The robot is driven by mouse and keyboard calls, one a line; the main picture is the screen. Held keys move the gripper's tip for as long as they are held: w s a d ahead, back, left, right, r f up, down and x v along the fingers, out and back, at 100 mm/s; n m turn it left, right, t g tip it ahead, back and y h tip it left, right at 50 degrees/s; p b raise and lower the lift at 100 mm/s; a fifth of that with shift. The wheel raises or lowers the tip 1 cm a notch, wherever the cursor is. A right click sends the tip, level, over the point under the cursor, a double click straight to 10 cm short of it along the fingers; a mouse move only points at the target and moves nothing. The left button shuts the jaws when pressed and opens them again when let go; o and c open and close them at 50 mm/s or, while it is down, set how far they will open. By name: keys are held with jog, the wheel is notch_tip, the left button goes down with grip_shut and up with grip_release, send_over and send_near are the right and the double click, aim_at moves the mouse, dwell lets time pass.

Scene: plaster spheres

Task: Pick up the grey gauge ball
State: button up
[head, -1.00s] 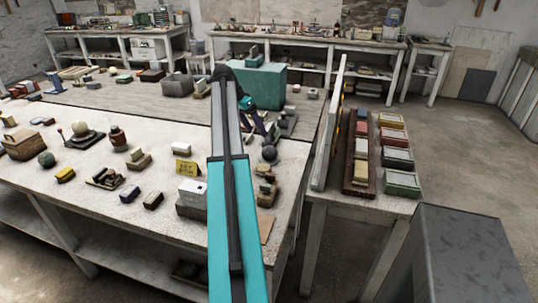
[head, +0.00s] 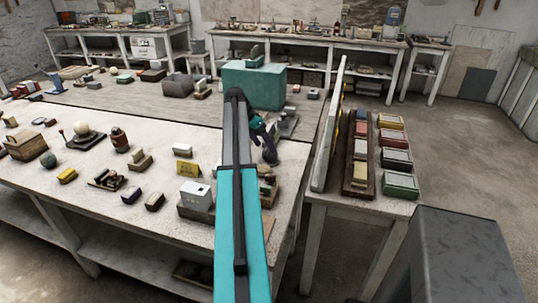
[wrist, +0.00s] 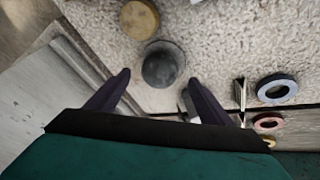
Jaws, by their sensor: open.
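The grey gauge ball (wrist: 161,66) shows as a dark grey sphere on the rough pale bench top in the wrist view. My gripper (wrist: 158,79) is open, with one finger on each side of the ball's near edge in that picture. I cannot tell whether either finger touches the ball. In the head view the ball (head: 270,157) is small and dark, just right of my teal arm, with my gripper (head: 268,143) directly over it.
A white box (head: 195,194) stands left of my arm. A teal block (head: 254,85) stands behind.

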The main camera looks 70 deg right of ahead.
aim_at(266, 149)
jog(key=shift+f, duration=0.15)
jog(key=shift+p+x, duration=1.1)
jog(key=shift+x, duration=1.4)
jog(key=c, duration=1.5)
jog(key=shift+c, duration=0.2)
jog(key=shift+r+b, duration=1.35)
jog(key=shift+r, duration=3.7)
